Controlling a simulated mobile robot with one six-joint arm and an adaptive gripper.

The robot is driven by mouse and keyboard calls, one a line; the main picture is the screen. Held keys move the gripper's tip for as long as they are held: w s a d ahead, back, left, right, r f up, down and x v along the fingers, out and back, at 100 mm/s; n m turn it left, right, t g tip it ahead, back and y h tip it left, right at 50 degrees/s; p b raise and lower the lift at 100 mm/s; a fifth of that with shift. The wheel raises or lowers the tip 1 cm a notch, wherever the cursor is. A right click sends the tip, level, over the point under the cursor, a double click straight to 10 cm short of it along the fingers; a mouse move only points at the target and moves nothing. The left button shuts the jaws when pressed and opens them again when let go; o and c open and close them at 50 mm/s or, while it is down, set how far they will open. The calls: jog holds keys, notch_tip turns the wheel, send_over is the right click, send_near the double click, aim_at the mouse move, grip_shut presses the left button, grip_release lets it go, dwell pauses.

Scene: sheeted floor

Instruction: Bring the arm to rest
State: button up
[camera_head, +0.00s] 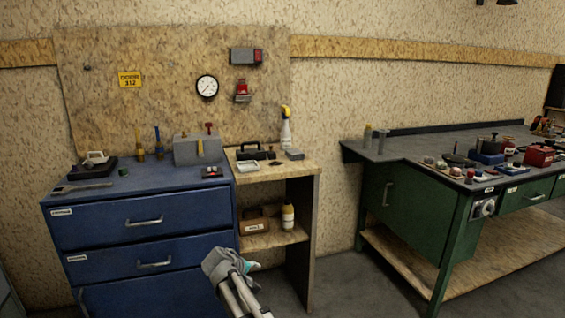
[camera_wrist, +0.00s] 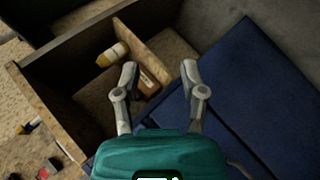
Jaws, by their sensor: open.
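My gripper (camera_wrist: 160,72) is open in the wrist view, its two grey fingers spread apart with nothing held between them. Its teal body fills the bottom of that view. In the head view my arm rises from the bottom, with its grey and teal end in front of the blue drawer cabinet (camera_head: 145,226) and the wooden shelf unit (camera_head: 303,235). The fingers are hard to make out there. The cabinet's blue front (camera_wrist: 240,85) shows to the right of the fingers in the wrist view.
Tools crowd the cabinet top. A green workbench (camera_head: 405,200) with several items stands right. Dark floor (camera_head: 345,270) lies clear between them.

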jog(key=s+d+f+m+g+y, duration=0.3)
jog(key=s+d+m+g, duration=0.1)
jog(key=s+d, duration=0.85)
jog(key=s+d+f+m+g+y, duration=0.25)
jog(key=s+d+m, duration=0.25)
jog(key=s+d, duration=0.75)
jog(key=w+d+r+p, duration=0.1)
jog(key=r+p, duration=1.2)
jog(key=w+d+r+p, duration=0.1)
jog(key=w+r+p, duration=0.1)
jog(key=r+p, duration=1.2)
jog(key=shift+r+g, duration=0.2)
jog(key=shift+g, duration=0.25)
